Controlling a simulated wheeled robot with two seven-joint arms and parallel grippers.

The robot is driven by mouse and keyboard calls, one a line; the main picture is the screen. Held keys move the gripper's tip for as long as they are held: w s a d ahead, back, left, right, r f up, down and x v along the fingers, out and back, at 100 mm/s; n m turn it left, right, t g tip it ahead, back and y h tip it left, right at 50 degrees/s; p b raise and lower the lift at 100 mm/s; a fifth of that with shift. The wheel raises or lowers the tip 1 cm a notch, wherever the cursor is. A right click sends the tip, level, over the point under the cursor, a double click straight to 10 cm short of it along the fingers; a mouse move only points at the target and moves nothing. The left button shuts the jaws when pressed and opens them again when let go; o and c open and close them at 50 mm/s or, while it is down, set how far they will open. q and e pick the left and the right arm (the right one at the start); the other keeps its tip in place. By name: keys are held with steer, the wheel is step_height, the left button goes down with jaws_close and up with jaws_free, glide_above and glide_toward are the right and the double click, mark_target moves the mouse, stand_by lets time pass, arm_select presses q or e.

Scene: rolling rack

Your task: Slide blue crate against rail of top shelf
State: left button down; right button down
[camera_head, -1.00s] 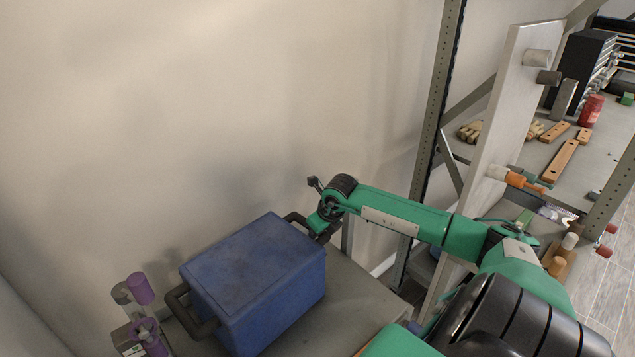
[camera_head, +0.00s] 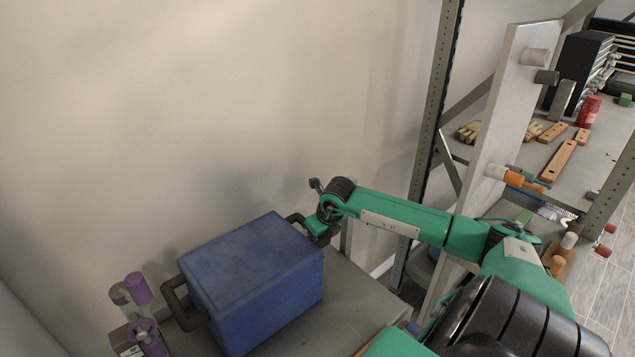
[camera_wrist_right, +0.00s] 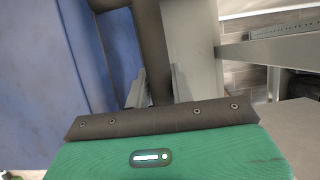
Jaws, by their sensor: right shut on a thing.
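The blue crate (camera_head: 252,274) stands on the grey top shelf (camera_head: 352,302) near the wall. A dark handle shows on each of its two ends. My right gripper (camera_head: 312,227) is at the crate's right-end handle. In the right wrist view, the fingers of my right gripper (camera_wrist_right: 157,88) are shut on the dark handle (camera_wrist_right: 152,40), with the blue crate wall (camera_wrist_right: 50,60) to the left. I cannot make out the shelf's rail, or whether the crate touches it. My left gripper is not in view.
Purple and grey cylinders (camera_head: 137,288) stand just left of the crate. A perforated rack post (camera_head: 432,130) and a pale upright board (camera_head: 502,130) rise at right. Beyond them a bench (camera_head: 590,165) holds tools. The shelf right of the crate is bare.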

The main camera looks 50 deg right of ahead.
steer(key=shift+w+d+r, duration=0.15)
steer(key=shift+w, duration=0.15)
stand_by(0.6)
steer(key=shift+s+b, duration=0.2)
steer(key=shift+b, duration=0.5)
stand_by(0.8)
steer(key=c, duration=1.1)
jaws_free()
steer(key=shift+s+f, duration=0.25)
steer(key=shift+f, duration=0.25)
steer(key=shift+r, duration=0.25)
steer(key=b+v, duration=0.1)
steer(key=v, duration=0.6)
steer(key=b+v, duration=0.1)
steer(key=v, duration=0.3)
steer(key=shift+w+r+b, duration=0.15)
steer(key=shift+r+b, duration=0.2)
steer(key=shift+r, duration=0.05)
steer(key=shift+v, duration=1.15)
